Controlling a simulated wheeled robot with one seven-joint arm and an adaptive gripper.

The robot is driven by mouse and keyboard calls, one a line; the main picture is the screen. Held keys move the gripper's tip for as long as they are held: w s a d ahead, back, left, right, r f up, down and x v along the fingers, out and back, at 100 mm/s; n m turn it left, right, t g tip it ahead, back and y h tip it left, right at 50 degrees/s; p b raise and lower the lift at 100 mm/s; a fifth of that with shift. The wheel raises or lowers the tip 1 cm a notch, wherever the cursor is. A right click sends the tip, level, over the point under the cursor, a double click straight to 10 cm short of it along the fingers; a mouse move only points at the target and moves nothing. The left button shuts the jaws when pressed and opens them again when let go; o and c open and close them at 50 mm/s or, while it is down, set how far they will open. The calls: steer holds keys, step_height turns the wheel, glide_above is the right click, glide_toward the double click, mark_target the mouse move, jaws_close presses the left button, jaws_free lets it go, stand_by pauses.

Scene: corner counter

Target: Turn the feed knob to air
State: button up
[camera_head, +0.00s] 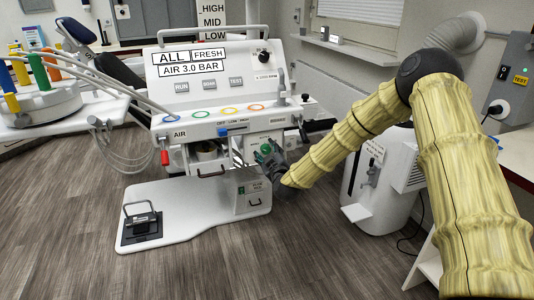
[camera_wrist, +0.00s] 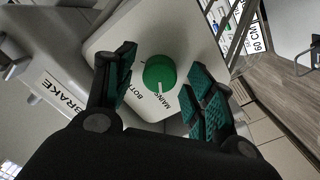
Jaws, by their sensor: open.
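In the wrist view, a round green knob (camera_wrist: 158,71) stands on a pale panel (camera_wrist: 110,38). Its white pointer mark faces the lower edge, close to the word MAINS. Part of another label, starting BOT, shows to its left; no AIR label is readable beside this knob. My gripper (camera_wrist: 166,78) is open, with its teal-padded fingers on either side of the knob and a visible gap to each. In the head view, my gripper (camera_head: 270,158) is at the right front of the white unit (camera_head: 185,85) and hides most of the knob's area.
A BRAKE label (camera_wrist: 62,96) is on a surface left of the panel. The unit's front has a red-handled lever (camera_head: 165,157) under an AIR label, and a blue slider (camera_head: 222,131). A white base plate with a foot pedal (camera_head: 140,222) lies on the floor. A white cabinet (camera_head: 385,185) stands right.

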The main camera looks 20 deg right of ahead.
steer(key=c, duration=1)
